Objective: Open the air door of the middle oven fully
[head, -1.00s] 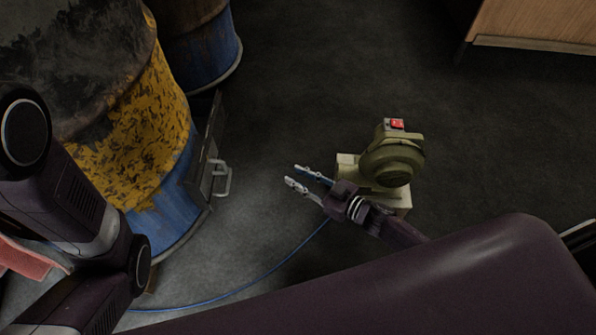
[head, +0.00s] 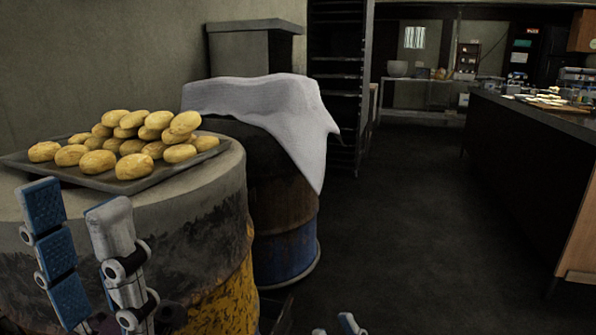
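The near barrel oven (head: 205,215) stands at the left, grey-black on top with worn yellow paint below. Its air door does not show clearly; a dark edge (head: 281,316) is beside the barrel's foot at the bottom of the view. My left gripper (head: 76,198) is in front of the barrel's near side at the left, fingers upward and apart, with nothing between them. My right gripper (head: 335,326) shows only its fingertips at the bottom edge, right of the barrel; they are apart, and the rest is out of view.
A tray (head: 137,184) of several bread rolls (head: 128,146) sits on the near barrel. Another barrel (head: 286,230) behind it is draped with a white cloth (head: 262,102). A rack (head: 337,85) stands behind. A long counter (head: 528,165) is at right; the floor between is clear.

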